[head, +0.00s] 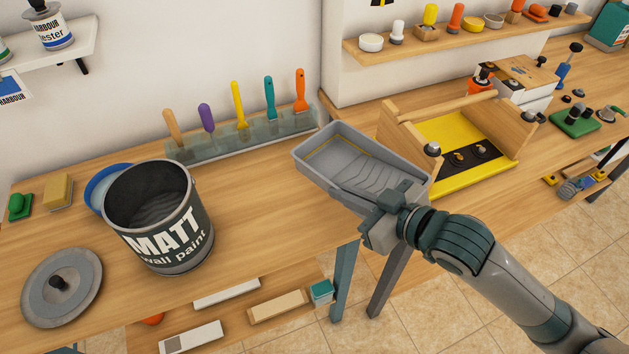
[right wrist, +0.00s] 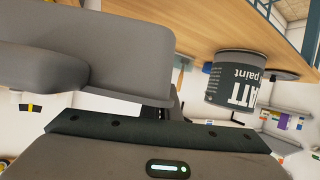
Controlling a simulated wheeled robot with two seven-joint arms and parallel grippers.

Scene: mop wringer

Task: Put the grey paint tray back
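The grey paint tray (head: 345,162), with a ribbed slope and a thin yellow line inside, is at the middle of the head view. My right gripper (head: 392,205) is shut on its near right end. The tray appears held above the workbench, with its near end out over the front edge; its underside is hidden, so the gap cannot be told. In the right wrist view, large grey surfaces, apparently the tray (right wrist: 125,50) and a finger, fill the upper left. My left gripper is not in view.
A black paint bucket (head: 160,215) stands left, near a grey lid (head: 62,285) and blue bowl. A clear rack (head: 240,135) of colored scrapers stands behind. A wooden caddy (head: 465,150) with a yellow base is close to the tray's right. Bare bench (head: 260,205) lies between bucket and tray.

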